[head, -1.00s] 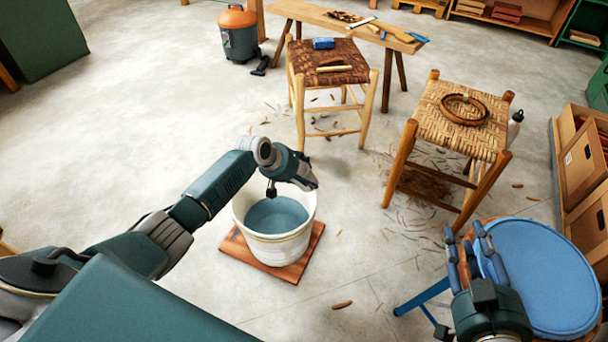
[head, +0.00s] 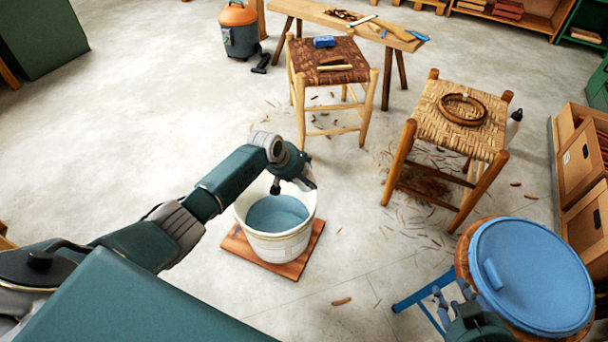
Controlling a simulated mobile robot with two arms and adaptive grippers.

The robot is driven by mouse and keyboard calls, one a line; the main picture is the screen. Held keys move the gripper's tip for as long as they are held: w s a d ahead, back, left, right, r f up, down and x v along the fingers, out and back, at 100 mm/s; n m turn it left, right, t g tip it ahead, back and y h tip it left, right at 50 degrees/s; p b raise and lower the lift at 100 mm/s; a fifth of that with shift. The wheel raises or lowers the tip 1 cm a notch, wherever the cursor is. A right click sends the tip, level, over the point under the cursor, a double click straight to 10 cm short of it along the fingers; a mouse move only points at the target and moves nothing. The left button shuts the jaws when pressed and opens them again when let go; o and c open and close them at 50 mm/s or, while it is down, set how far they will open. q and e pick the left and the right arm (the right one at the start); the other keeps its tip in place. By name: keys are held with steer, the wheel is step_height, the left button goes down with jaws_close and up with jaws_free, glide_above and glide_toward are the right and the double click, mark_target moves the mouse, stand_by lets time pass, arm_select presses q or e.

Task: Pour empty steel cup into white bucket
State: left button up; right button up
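The white bucket (head: 279,247) stands upright on a square wooden board on the floor, with grey-blue liquid inside. My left gripper (head: 305,181) hangs over the bucket's back rim; its fingers are small and dark, so I cannot tell if they are open or shut. I cannot make out a steel cup in this view. My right gripper (head: 450,296) is at the lower right, beside the blue round lid or tray (head: 535,275). Its fingers look spread with nothing seen between them, though its lower part is cut off by the frame edge.
A stool with a woven seat (head: 440,115) holds a coiled ring. A brown-seated stool (head: 310,72) carries a blue block. A workbench (head: 325,16) and a vacuum (head: 239,32) stand behind. Bark strips litter the floor; the left floor is clear.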

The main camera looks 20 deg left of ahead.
arm_select(q)
steer(key=shift+a+f+g+y+p, duration=0.1)
steer(key=shift+f+g+y+p, duration=0.05)
steer(key=shift+g+y+p, duration=0.6)
steer(key=shift+s+r+m+y+p, duration=0.1)
steer(key=shift+r+m+y+p, duration=0.25)
steer(key=shift+y+p, duration=0.1)
steer(key=shift+r, duration=0.15)
steer(key=shift+a+r+g+y, duration=0.2)
steer(key=shift+g+y, duration=0.15)
steer(key=shift+y, duration=0.15)
steer(key=shift+s, duration=0.1)
arm_select(e)
steer(key=s+d+f+g, duration=0.2)
steer(key=s+g, duration=0.1)
steer(key=s, duration=0.3)
steer(key=s+d+f+g+h, duration=0.1)
steer(key=s+d+f+g, duration=0.1)
steer(key=s, duration=0.4)
steer(key=shift+s+f+g+h, duration=0.25)
steer(key=shift+f+g+h, duration=0.05)
steer(key=shift+f+g, duration=0.25)
arm_select(q)
steer(key=shift+f, duration=0.1)
